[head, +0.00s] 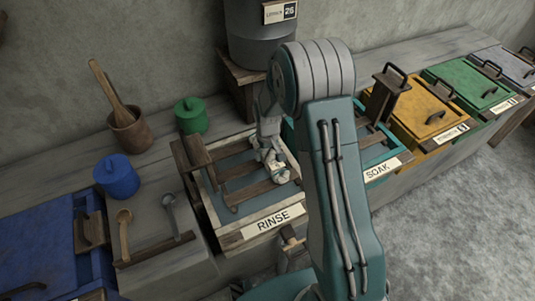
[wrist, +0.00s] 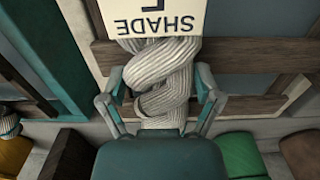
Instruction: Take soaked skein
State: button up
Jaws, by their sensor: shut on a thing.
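The skein (wrist: 160,72) is pale grey and twisted, with a cream tag (wrist: 157,18) reading SHADE upside down. My gripper (wrist: 160,88) is shut around the skein, one finger on each side of its twist. In the head view the skein (head: 277,168) shows as a small pale bundle below my gripper (head: 270,148), over the wooden slats of the RINSE tub (head: 268,224). I cannot tell whether it touches the slats. The SOAK tub (head: 384,168), teal-rimmed, is to the right, partly hidden by my arm.
Yellow (head: 425,112) and green (head: 471,86) lidded tubs stand farther right. Left are a blue pot (head: 116,176), a green pot (head: 191,116), a mortar with pestle (head: 130,131) and two ladles. A grey drum (head: 260,45) stands behind. Clear floor lies at front right.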

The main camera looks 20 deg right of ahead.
aim_at(268, 151)
jog(key=shift+r, duration=0.1)
notch_tip(268, 151, up, 3)
jog(key=shift+s+r, duration=0.1)
jog(key=shift+r, duration=0.1)
jog(key=s+r, duration=0.4)
jog(key=r, duration=0.1)
jog(key=shift+s+a+r, duration=0.25)
jog(key=shift+s, duration=0.1)
jog(key=s+r, duration=0.4)
jog(key=s, duration=0.5)
jog(key=shift+s+a, duration=0.15)
jog(key=shift+a, duration=0.15)
